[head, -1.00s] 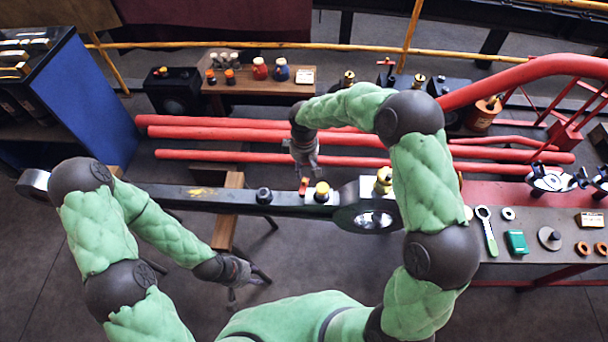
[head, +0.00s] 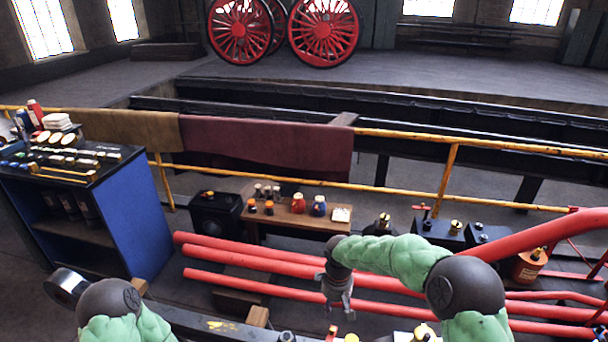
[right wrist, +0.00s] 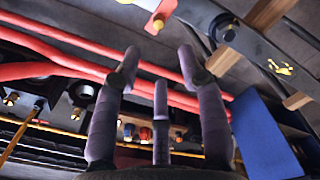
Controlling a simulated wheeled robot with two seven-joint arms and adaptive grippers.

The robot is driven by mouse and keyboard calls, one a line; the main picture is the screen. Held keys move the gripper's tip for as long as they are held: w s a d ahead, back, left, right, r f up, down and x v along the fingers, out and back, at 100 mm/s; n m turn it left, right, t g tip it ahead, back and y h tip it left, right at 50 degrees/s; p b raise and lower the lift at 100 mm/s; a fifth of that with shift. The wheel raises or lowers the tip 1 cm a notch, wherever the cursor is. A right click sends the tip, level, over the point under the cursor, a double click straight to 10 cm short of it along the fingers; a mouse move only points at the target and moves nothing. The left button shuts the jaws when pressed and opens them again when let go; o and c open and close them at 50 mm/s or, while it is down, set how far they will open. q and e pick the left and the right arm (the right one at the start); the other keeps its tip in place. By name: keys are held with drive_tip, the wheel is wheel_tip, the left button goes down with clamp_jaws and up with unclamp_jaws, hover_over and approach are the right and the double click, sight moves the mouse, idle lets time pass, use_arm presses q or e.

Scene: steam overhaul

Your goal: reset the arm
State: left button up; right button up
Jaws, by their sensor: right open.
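My right arm reaches in from the lower right in the head view, with green padded links and dark joints. My right gripper (head: 338,305) hangs over the red pipes, pointing down. Its fingers (right wrist: 160,95) show spread apart and empty in the right wrist view. The dark steel rod (head: 225,328) lies along the bottom edge of the head view, mostly cut off. The rod also shows in the right wrist view (right wrist: 245,45). Of my left arm only a dark joint and green link show at lower left; its gripper is outside the frame.
Red pipes (head: 260,262) run across behind the rod. A blue cabinet (head: 138,215) stands at left. A low wooden bench (head: 275,218) with small jars stands behind the pipes. A yellow rail (head: 290,187) crosses farther back. Red wheels (head: 240,30) stand in the far background.

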drive_tip(key=s+a+f+m+y, duration=0.35)
drive_tip(key=s+f, duration=0.55)
drive_tip(key=f, duration=0.5)
drive_tip(key=s+f+m, duration=0.3)
drive_tip(key=s, duration=0.5)
drive_tip(key=s+f+m, duration=0.4)
drive_tip(key=s, duration=0.5)
drive_tip(key=shift+d+f, duration=0.25)
